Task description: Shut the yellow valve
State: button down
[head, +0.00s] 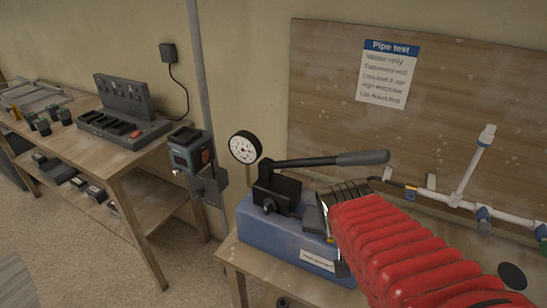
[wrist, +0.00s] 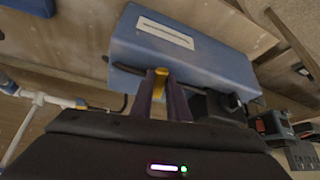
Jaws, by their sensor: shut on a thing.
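The yellow valve's handle (wrist: 159,84) shows between my fingers in the wrist view, beside the blue pump tank (wrist: 200,62). My gripper (wrist: 163,76) is shut on it; the fingers hide part of the handle. In the head view a small yellow piece (head: 330,240) shows at the right end of the blue tank (head: 262,232), just under my gripper (head: 328,212). My red-sleeved arm comes in from the lower right. I cannot tell how far the valve is turned.
The pump's black lever (head: 320,160) lies above the tank, close to my wrist. A pressure gauge (head: 244,147) stands behind. White pipes (head: 463,196) run along the board (head: 450,90) on the right. A bench (head: 145,160) with chargers stands left; floor between is clear.

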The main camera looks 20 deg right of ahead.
jog(key=shift+w+a+m+h, duration=0.15)
jog(key=shift+a+m+h, duration=0.2)
jog(key=shift+m, duration=0.25)
dwell(0.3)
jog(key=shift+w+a+f+m+g+h, duration=0.1)
jog(key=shift+w+a+m+g+h, duration=0.2)
jog(key=shift+m+g, duration=0.5)
jog(key=c, duration=1.8)
grip_release()
jog(key=shift+o, duration=0.2)
